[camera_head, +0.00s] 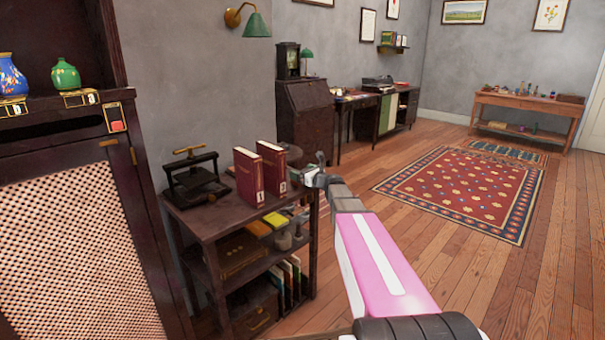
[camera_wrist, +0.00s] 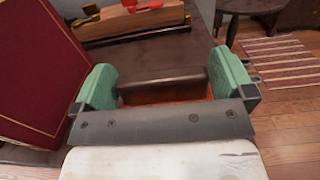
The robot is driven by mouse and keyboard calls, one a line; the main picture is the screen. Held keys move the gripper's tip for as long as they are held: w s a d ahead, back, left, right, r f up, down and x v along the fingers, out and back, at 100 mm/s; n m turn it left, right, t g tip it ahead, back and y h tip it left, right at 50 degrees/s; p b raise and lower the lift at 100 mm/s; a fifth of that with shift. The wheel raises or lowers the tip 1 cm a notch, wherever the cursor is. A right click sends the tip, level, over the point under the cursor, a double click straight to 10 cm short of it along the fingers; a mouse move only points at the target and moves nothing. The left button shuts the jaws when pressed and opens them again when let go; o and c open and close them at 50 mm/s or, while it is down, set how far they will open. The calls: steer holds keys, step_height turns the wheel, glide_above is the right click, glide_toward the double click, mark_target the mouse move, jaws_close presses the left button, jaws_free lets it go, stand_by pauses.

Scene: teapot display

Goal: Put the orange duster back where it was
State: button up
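The orange duster (camera_wrist: 165,92), a block with a dark brown upper part and an orange lower part, lies between the green fingertips of my gripper (camera_wrist: 164,84) in the wrist view. Both fingertips appear to touch its ends, so my gripper looks shut on it. In the head view my gripper (camera_head: 312,178) is at the right end of the small dark shelf unit's top (camera_head: 222,212), just right of the red books. The duster cannot be made out there. Whether it rests on the top or is held just above cannot be told.
Two upright red books (camera_head: 249,176) stand close left of my gripper; one fills the left of the wrist view (camera_wrist: 35,70). A black press (camera_head: 191,177) stands farther left. Yellow items (camera_head: 258,228) lie on the shelf below. Open wooden floor (camera_head: 460,262) lies to the right.

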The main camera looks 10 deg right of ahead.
steer(key=shift+r, duration=0.1)
steer(key=shift+s+d, duration=0.2)
steer(key=shift+s, duration=0.05)
steer(key=v, duration=1.1)
steer(key=s+a+f+n+g+h, duration=0.2)
steer(key=s+a+f+n+g, duration=0.7)
steer(key=s+f+n, duration=0.4)
steer(key=s+d+f+n+g+h, duration=0.2)
steer(key=s+f+n+g+h, duration=0.3)
steer(key=s+n, duration=0.9)
step_height(320, 180, down, 4)
steer(key=n+h, duration=0.1)
steer(key=h, duration=0.2)
steer(key=shift+s+n+g+h, duration=0.3)
steer(key=shift+s+n, duration=0.05)
steer(key=shift+n, duration=0.05)
